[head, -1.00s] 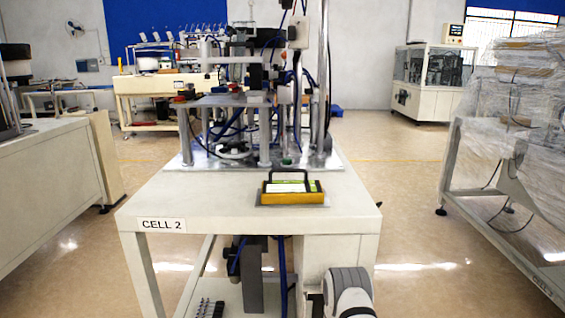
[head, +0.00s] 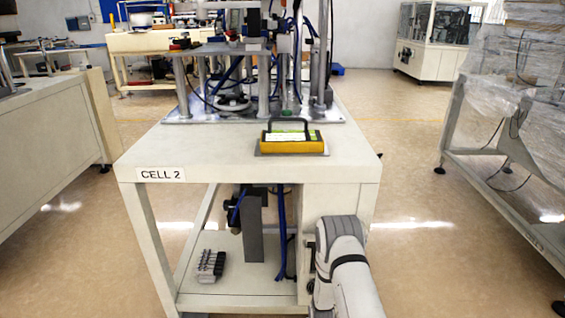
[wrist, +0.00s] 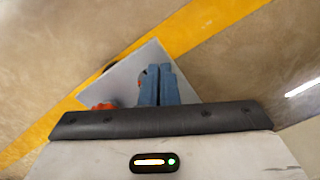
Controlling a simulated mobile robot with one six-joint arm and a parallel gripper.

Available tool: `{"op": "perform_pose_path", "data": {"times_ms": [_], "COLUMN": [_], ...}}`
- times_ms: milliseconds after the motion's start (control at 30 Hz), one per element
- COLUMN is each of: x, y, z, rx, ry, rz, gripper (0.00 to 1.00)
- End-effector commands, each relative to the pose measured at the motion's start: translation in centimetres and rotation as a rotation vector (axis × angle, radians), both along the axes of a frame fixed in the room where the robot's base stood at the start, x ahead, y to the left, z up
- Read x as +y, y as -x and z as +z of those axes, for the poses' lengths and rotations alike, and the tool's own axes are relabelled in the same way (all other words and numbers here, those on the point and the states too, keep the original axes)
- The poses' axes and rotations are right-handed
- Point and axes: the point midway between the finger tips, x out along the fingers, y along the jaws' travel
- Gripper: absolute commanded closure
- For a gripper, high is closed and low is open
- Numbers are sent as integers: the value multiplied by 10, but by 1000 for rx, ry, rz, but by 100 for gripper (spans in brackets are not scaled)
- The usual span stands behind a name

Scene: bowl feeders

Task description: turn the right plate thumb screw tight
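My gripper (wrist: 159,86) shows in the wrist view as two blue fingers side by side, with no clear gap between them and nothing visible held. Beyond them is a flat grey plate-like surface (wrist: 128,79). An orange-red knob-like part (wrist: 103,106) shows at its lower left, partly hidden by my gripper's dark edge. I cannot tell whether either is the right plate thumb screw. In the head view no thumb screw can be made out, and my gripper is out of view.
The CELL 2 table (head: 215,160) carries a metal fixture with posts (head: 263,88) and a yellow box with a black handle (head: 291,142). Several small dark parts (head: 210,263) lie on its lower shelf. A wrapped machine (head: 520,90) stands right. Floor between is clear.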

Motion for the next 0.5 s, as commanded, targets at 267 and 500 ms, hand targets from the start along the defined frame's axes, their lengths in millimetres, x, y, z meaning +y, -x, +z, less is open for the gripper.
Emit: {"op": "perform_pose_path", "data": {"times_ms": [267,500], "x": [0,4], "y": [-4,-1], "z": [1,1], "rx": [-9,-9], "ry": [-1,-1], "rz": [1,1], "gripper": [100,100]}}
